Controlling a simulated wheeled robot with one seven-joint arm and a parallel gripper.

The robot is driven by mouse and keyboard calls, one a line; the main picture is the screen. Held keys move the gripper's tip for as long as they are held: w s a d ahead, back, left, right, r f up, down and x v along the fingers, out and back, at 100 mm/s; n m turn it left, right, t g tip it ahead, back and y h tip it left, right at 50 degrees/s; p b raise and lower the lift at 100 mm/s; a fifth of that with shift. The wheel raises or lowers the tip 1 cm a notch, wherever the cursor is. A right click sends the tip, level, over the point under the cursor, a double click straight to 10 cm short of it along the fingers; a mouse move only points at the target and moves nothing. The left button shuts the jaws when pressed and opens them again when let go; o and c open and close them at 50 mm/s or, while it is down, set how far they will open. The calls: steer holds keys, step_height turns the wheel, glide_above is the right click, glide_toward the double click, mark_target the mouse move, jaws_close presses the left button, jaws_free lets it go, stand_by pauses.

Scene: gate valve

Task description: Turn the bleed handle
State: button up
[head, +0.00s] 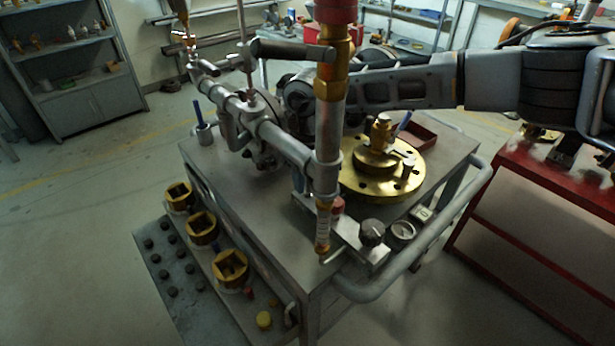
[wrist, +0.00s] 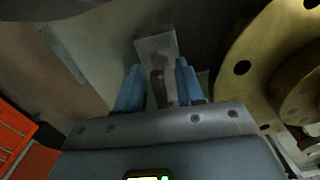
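In the wrist view my gripper (wrist: 158,85) has its two blue fingers apart. A short brownish lever (wrist: 157,88), possibly the bleed handle, lies between them with a gap visible at the right finger. A grey flat plate (wrist: 157,47) is just beyond the fingertips. In the head view my arm comes in from the right behind the upright pipe (head: 328,130), and my gripper is mostly hidden by the pipework. A grey bar handle (head: 288,50) is on the upright pipe; I cannot tell whether it is the bleed handle.
A brass flange (head: 352,184) lies on the grey cart top (head: 225,160), also close right of my gripper in the wrist view (wrist: 245,65). A gauge (head: 401,231) and cart rail (head: 410,265) are in front. A red cabinet (head: 545,225) stands right.

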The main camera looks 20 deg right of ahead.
steer(key=shift+f, duration=0.1)
jaws_close()
stand_by(0.3)
steer(key=shift+m+p, duration=0.3)
steer(key=m+p, duration=0.3)
steer(key=shift+r+m, duration=0.25)
steer(key=shift+m, duration=0.15)
steer(key=m+p, duration=0.3)
steer(key=m, duration=0.1)
steer(key=shift+m+p, duration=0.3)
steer(key=shift+p, duration=0.1)
steer(key=m, duration=0.1)
steer(key=m+p, duration=0.1)
steer(key=m, duration=0.1)
steer(key=shift+f+m, duration=0.2)
steer(key=shift+m, duration=0.1)
steer(key=m, duration=0.4)
steer(key=shift+m, duration=0.3)
